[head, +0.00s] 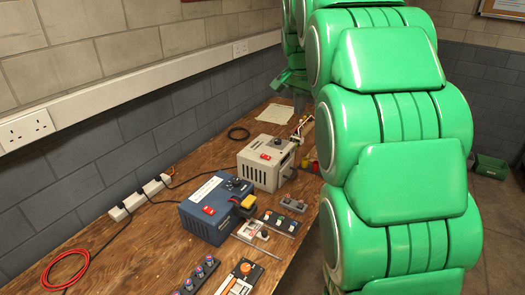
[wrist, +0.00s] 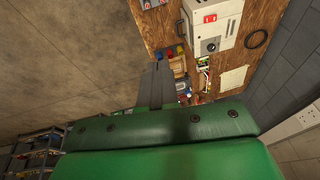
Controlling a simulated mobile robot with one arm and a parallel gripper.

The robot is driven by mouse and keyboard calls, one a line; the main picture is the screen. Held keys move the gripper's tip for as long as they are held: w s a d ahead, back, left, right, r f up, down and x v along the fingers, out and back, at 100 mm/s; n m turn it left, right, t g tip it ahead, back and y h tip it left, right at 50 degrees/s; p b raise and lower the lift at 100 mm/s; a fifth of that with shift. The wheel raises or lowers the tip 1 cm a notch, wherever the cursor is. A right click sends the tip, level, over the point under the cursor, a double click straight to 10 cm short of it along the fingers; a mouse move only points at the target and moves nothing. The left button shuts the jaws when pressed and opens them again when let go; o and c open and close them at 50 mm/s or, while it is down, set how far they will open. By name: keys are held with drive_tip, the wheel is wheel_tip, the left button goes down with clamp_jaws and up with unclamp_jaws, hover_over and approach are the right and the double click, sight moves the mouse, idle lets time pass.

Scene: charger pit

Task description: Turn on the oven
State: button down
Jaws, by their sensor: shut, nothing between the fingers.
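No oven can be made out for certain. A beige metal box (head: 260,172) with a red switch (head: 265,157) and a black dial (head: 277,142) stands on the wooden bench. It also shows at the top of the wrist view (wrist: 204,27), with its red switch (wrist: 210,18) and dial (wrist: 211,45). A blue box (head: 205,228) with a red switch (head: 208,210) and a dark knob (head: 234,182) stands nearer. My gripper (wrist: 158,70) is shut and empty, apart from the beige box, which lies up and right of the fingertips in the wrist view.
The bench (head: 120,243) runs along the grey wall. A power strip (head: 140,198), a red cable (head: 66,268), a black cable coil (head: 238,133) and small control panels (head: 278,222) lie on it. Loose items crowd the bench end near my fingers. Open floor (wrist: 65,60) shows beside the bench.

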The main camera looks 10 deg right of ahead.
drive_tip(key=w+f, duration=0.7)
drive_tip(key=w, duration=0.5)
drive_tip(key=n, duration=0.1)
approach(263, 155)
drive_tip(key=x, duration=0.6)
drive_tip(key=shift+d+f, duration=0.1)
drive_tip(key=shift+f, duration=0.15)
